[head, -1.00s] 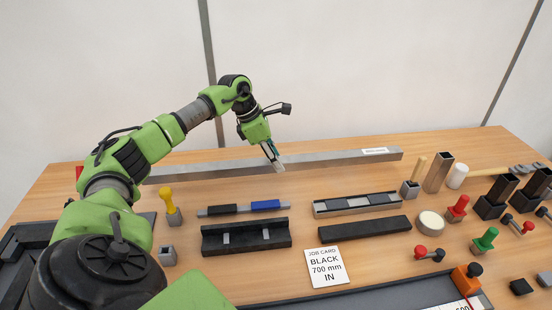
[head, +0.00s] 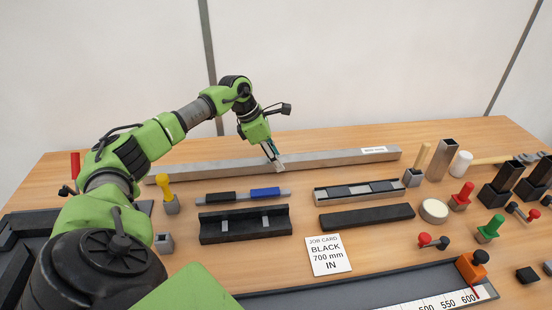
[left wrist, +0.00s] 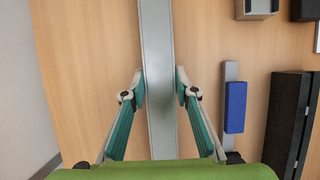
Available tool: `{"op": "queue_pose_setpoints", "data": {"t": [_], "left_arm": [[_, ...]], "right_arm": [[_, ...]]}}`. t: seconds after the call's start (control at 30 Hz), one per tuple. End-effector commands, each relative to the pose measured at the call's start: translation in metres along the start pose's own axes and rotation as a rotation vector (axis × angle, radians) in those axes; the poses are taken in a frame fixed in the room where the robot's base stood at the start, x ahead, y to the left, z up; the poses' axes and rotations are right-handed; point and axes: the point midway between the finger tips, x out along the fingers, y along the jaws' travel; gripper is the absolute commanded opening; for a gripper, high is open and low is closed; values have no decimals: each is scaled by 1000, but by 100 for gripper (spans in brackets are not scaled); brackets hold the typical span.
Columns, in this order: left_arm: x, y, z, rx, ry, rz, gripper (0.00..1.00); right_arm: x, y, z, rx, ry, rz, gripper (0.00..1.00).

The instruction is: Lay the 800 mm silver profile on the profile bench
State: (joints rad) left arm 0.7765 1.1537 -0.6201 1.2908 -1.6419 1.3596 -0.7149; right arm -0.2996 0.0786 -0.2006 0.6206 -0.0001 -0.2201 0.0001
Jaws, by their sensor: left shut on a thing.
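The long silver profile (head: 325,161) lies across the back of the table, with a white label (head: 374,149) near its right end. The label's text is too small to read. My left gripper (head: 275,165) is shut on it near mid-length. In the left wrist view the silver profile (left wrist: 158,80) runs between the fingers (left wrist: 160,90). Whether it touches the table I cannot tell. A dark grey bench (head: 330,292) with a ruler scale and an orange stop (head: 472,268) runs along the front edge, partly cut off. My right gripper is not in view.
Between profile and bench lie a blue-and-black bar (head: 265,192), a black holder (head: 245,224), a slotted silver tray (head: 362,191), a black bar (head: 366,216) and a job card (head: 329,255) reading BLACK 700 mm IN.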

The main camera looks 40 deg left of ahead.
Motion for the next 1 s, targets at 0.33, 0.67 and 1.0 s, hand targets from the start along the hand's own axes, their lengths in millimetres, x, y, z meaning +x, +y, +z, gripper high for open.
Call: {"op": "queue_pose_setpoints", "data": {"t": [0.33,0.67,1.0], "left_arm": [[5,1,-1,1,-6,3,0],[7,1,-2,0,-3,2,47],[-5,1,-5,0,2,2,47]], "right_arm": [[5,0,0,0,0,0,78],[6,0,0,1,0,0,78],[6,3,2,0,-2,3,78]]}}
